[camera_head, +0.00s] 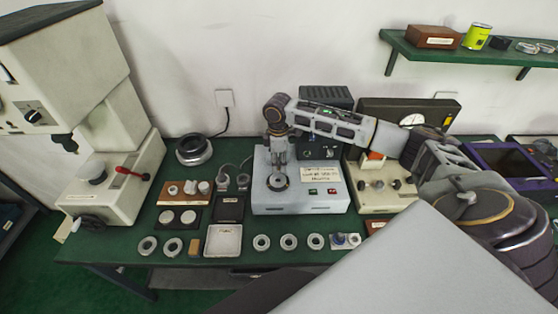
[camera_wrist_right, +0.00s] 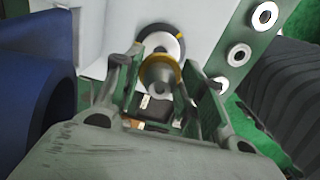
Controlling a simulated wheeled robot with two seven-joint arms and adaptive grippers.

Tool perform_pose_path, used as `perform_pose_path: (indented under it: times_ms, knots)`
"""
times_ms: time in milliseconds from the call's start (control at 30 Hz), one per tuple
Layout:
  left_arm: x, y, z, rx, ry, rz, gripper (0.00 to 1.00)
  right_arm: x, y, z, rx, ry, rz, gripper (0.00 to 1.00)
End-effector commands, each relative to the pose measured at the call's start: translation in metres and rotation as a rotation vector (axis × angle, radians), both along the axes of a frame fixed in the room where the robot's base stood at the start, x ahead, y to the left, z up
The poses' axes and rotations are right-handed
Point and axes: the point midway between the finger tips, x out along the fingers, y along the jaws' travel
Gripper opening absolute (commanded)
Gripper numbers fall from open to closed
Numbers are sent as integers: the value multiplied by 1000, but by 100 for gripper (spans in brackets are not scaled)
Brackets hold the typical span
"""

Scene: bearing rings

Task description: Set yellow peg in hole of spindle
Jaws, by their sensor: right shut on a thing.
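My right gripper (camera_head: 278,163) points down just above the spindle (camera_head: 276,184), a dark round disc on top of the grey-white machine box (camera_head: 300,206). In the wrist view the right gripper (camera_wrist_right: 167,75) is shut on the yellow peg (camera_wrist_right: 160,68), a grey cylinder with a yellow collar, held between the two fingers. My left gripper is out of view.
Several bearing rings (camera_head: 288,241) line the table's front edge. A white tray (camera_head: 223,253) and a brown block with white pieces (camera_head: 170,200) lie left of the machine. A gauge box (camera_head: 381,205) stands close on its right. A large press (camera_head: 122,165) fills the left end.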

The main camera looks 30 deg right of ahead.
Motion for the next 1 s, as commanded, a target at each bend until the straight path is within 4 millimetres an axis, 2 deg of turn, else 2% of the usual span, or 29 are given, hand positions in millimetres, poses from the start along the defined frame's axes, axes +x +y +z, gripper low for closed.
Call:
perform_pose_path:
  times_ms: [400,1000]
  knots:
    - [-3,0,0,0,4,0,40,2,2,1,-1,-1,-206,4]
    - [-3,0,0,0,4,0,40,2,2,-2,0,0,-220,4]
